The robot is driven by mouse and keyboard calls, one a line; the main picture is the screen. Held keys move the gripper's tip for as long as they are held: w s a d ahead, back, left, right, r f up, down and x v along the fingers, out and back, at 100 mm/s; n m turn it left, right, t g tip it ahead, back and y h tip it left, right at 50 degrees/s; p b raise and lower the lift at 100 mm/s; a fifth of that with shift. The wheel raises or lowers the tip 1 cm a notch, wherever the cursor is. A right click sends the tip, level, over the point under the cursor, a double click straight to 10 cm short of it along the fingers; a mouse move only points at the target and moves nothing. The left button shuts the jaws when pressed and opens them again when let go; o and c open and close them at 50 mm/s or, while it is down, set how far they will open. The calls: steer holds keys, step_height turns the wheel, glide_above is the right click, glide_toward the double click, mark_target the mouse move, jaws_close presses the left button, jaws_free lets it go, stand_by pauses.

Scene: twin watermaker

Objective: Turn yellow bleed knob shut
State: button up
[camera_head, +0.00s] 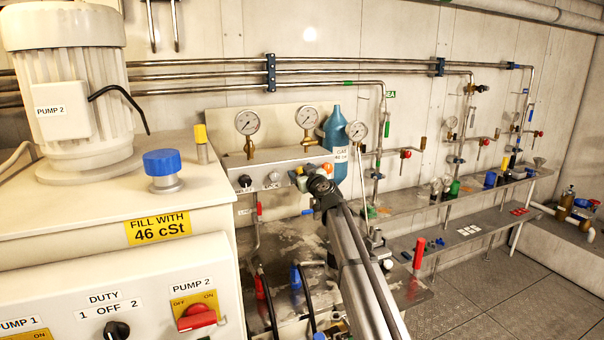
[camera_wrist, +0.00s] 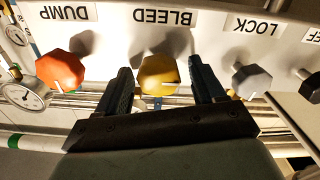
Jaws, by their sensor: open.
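The yellow bleed knob (camera_wrist: 157,74) is a faceted knob on the pale panel, below the upside-down BLEED label (camera_wrist: 162,17) in the wrist view. A short white mark shows on its face, pointing to the right. My gripper (camera_wrist: 160,69) is open, with one dark finger on each side of the knob and a visible gap on both sides. I cannot tell how deep the fingertips reach. In the head view my gripper (camera_head: 319,188) is at the panel's right part, close below the yellow knob (camera_head: 298,171), which is partly hidden.
In the wrist view an orange knob (camera_wrist: 61,70) under DUMP is to the left and a grey knob (camera_wrist: 252,81) under LOCK to the right. Hoses and levers crowd below.

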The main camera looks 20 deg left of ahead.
steer(key=shift+c, duration=0.3)
steer(key=c, duration=0.9)
steer(key=shift+m, duration=0.3)
steer(key=m, duration=0.3)
steer(key=shift+w+d+m, duration=0.1)
steer(key=shift+m, duration=0.2)
steer(key=m, duration=0.4)
steer(key=shift+m, duration=0.3)
steer(key=m, duration=0.4)
steer(key=shift+w+d, duration=0.1)
steer(key=shift+f+m, duration=0.15)
steer(key=shift+m, duration=2.35)
